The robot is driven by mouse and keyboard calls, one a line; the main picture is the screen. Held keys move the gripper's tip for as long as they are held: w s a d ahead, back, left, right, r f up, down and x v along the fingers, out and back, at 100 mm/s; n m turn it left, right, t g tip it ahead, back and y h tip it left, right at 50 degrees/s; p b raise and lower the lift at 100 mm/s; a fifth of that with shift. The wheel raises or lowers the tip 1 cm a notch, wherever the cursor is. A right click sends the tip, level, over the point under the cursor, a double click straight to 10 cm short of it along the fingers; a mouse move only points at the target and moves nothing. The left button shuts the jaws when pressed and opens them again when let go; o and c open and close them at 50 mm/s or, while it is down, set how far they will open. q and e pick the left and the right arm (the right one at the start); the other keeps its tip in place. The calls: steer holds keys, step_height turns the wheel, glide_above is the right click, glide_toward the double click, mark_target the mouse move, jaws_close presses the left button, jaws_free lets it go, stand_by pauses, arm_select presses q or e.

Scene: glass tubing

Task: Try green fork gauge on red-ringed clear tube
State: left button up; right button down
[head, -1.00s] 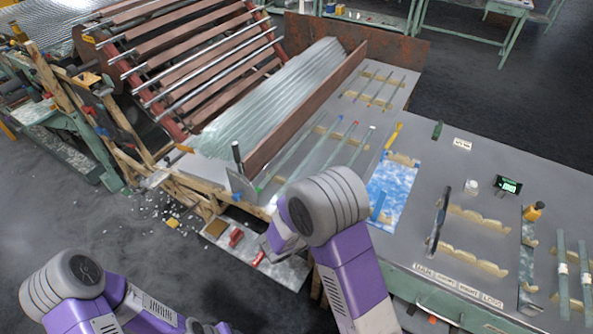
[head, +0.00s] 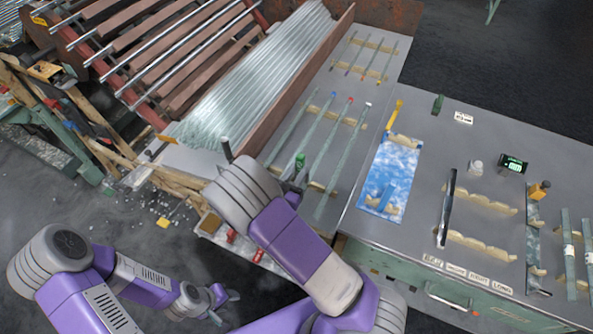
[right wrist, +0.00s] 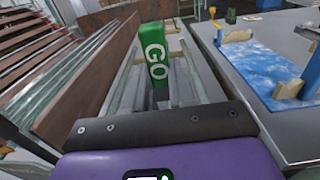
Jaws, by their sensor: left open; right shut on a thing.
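My right gripper (head: 293,178) is shut on the green fork gauge (head: 300,160), above the near ends of the tube row. In the right wrist view the gauge (right wrist: 155,52) stands upright between the fingers, its white "GO" facing the camera; its lower end is hidden. Several clear tubes lie on wooden rests; the one with a red mark at its far end (head: 334,136) lies between a blue-marked and a white-marked one. Whether the gauge touches any tube cannot be told. My left gripper (head: 226,298) is open and empty, low over the floor beside the bench.
A brown board (head: 297,90) stands along the left of the tubes, beside a stack of clear tubing. A blue-patterned mat (head: 404,158) with wooden rests lies to the right.

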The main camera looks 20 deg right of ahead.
steer(key=shift+f+b, duration=2.4)
steer(key=shift+f, duration=0.75)
steer(key=shift+f+b, duration=1.1)
steer(key=shift+f, duration=0.6)
stand_by(0.3)
steer(key=shift+r, duration=0.2)
stand_by(1.1)
step_height(320, 180, up, 7)
steer(key=p, duration=0.6)
steer(key=shift+f, duration=0.15)
stand_by(0.7)
